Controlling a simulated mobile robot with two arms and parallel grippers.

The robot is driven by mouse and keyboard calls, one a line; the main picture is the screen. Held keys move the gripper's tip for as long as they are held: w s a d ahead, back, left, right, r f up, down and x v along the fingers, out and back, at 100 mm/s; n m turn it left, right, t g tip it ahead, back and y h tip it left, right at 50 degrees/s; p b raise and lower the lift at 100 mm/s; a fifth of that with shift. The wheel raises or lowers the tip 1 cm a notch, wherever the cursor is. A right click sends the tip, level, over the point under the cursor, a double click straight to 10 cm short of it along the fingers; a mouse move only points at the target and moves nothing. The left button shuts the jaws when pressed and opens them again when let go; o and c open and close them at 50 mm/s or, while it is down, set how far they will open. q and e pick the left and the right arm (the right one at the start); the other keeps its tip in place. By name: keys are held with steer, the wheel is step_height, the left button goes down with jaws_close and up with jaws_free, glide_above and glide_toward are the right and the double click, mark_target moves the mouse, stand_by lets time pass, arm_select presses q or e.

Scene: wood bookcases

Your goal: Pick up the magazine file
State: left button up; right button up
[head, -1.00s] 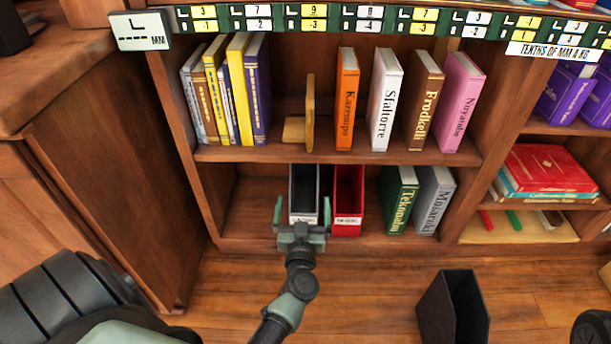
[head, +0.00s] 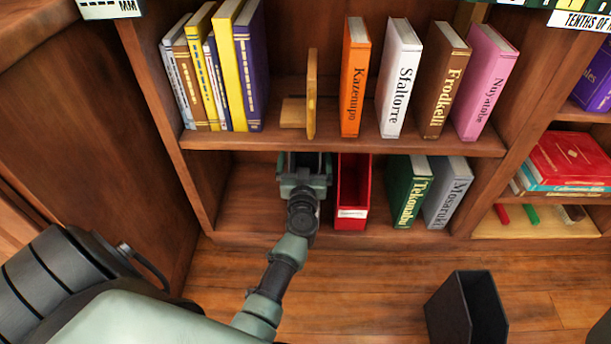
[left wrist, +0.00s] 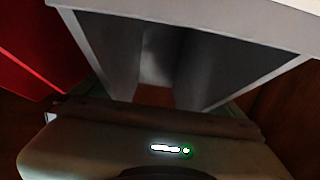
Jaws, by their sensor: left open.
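A dark magazine file with a pale grey rim (head: 308,159) stands on the bottom shelf and is mostly hidden behind my left gripper in the head view. In the left wrist view the file (left wrist: 190,14) fills the upper middle, its hollow inside facing the camera. My left gripper (head: 304,176) is open at the file's front, with its fingers toward the file's two sides. I cannot tell whether they touch it. A red magazine file (head: 352,195) stands just right of it, and its red side shows at the left wrist view's left edge (left wrist: 30,65). My right gripper is not in view.
Green (head: 406,190) and grey (head: 447,190) books stand farther right on the bottom shelf. The shelf board above (head: 345,143) is close over the gripper. Another dark file (head: 467,308) stands on the floor. The bottom shelf's left part is empty.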

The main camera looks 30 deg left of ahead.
arm_select(q)
steer(key=shift+w+a, duration=0.2)
steer(key=shift+w, duration=0.1)
steer(key=c, duration=2.1)
steer(key=shift+r, duration=0.1)
steer(key=shift+r, duration=0.15)
